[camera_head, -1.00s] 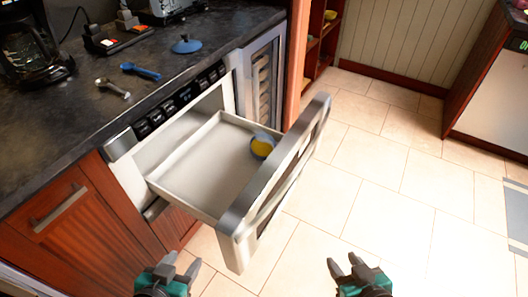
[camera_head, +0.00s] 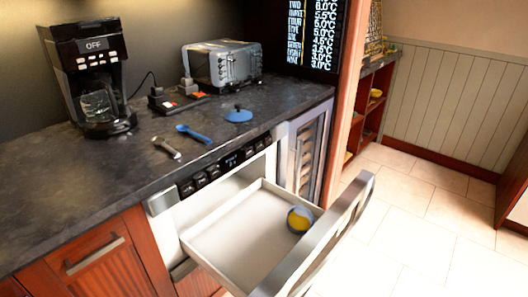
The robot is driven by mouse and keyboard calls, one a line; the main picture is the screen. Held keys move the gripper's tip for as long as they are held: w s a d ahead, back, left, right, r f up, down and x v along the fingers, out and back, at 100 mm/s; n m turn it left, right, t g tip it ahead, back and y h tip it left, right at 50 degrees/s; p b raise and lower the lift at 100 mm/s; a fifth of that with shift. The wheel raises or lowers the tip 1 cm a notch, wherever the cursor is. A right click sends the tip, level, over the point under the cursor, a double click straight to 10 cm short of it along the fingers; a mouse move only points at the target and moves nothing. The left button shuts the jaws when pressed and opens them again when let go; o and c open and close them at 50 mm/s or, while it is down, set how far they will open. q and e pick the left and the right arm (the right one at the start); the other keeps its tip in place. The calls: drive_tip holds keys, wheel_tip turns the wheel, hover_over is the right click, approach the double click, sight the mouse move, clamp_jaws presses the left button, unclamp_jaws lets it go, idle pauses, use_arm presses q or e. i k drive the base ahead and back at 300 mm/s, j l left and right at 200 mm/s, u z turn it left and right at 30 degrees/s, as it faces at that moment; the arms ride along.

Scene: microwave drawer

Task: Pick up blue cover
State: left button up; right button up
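The blue cover (camera_head: 238,115) is a round blue lid with a small dark knob. It lies flat on the dark countertop, near the counter's right part and above the open drawer. Neither of my grippers shows in the head view now, so their distance from the cover cannot be seen.
The microwave drawer (camera_head: 232,242) stands pulled out, holding a blue bowl (camera_head: 300,219) with yellow contents. A blue spoon (camera_head: 193,133), a grey utensil (camera_head: 167,148), a coffee maker (camera_head: 90,75) and a toaster (camera_head: 222,65) are on the counter (camera_head: 60,190). Floor at right is clear.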

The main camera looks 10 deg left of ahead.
sight(236, 116)
drive_tip(key=k+z, duration=0.1)
drive_tip(key=k, duration=0.5)
drive_tip(key=l+z, duration=0.2)
drive_tip(key=z, duration=0.95)
drive_tip(key=i+l, duration=0.1)
drive_tip(key=i, duration=1.25)
drive_tip(key=i+u, duration=0.2)
drive_tip(key=i, duration=0.5)
drive_tip(key=i+l+u, duration=0.15)
drive_tip(key=i, duration=0.5)
drive_tip(key=i+u, duration=0.45)
drive_tip(key=i, duration=0.15)
drive_tip(key=i+l+u, duration=0.1)
drive_tip(key=i+u, duration=1.05)
drive_tip(key=i+l+u, duration=0.2)
drive_tip(key=u, duration=0.15)
